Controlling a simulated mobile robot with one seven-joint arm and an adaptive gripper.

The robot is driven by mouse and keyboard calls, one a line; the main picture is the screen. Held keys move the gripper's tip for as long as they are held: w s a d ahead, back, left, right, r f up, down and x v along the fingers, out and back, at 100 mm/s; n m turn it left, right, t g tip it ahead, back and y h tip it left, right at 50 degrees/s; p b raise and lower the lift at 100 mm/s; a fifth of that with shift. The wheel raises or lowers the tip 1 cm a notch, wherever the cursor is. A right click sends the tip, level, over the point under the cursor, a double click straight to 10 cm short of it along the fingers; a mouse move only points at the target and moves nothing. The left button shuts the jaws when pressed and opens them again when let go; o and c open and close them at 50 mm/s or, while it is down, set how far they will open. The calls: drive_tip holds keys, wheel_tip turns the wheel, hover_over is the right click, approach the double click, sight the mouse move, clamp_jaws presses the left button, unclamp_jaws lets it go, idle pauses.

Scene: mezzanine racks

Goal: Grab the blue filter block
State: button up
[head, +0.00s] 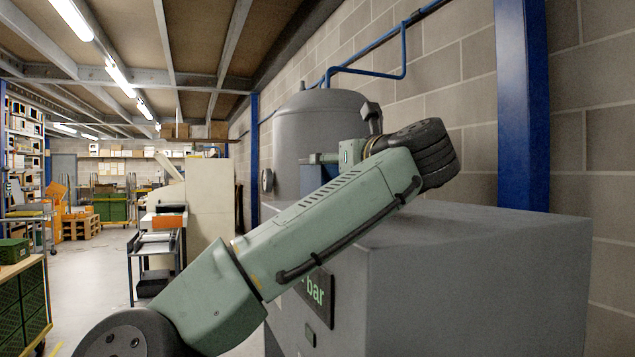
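My green arm reaches from the lower left up to the right, across the front of a grey cabinet (480,275). Its far end, with a black ribbed joint, is above the cabinet's top. Small wrist parts show behind the arm there, in front of a grey tank. I cannot make out the gripper's fingers or whether they hold anything. My arm hides part of the cabinet's top and front.
The grey tank (318,118) stands behind the cabinet against the block wall. Blue posts (523,105) rise by the wall. A dark trolley (155,250) and a cream machine (210,200) stand left of centre. Green crates (22,300) are at the left edge. Open floor lies between.

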drive_tip(key=x, duration=0.4)
drive_tip(key=p+x, duration=0.1)
drive_tip(key=x, duration=0.1)
drive_tip(key=shift+s+a+r, duration=0.1)
drive_tip(key=shift+a+r, duration=0.1)
drive_tip(key=shift+a, duration=0.05)
drive_tip(key=shift+w+a, duration=0.1)
drive_tip(key=shift+w, duration=0.25)
clamp_jaws()
idle(0.3)
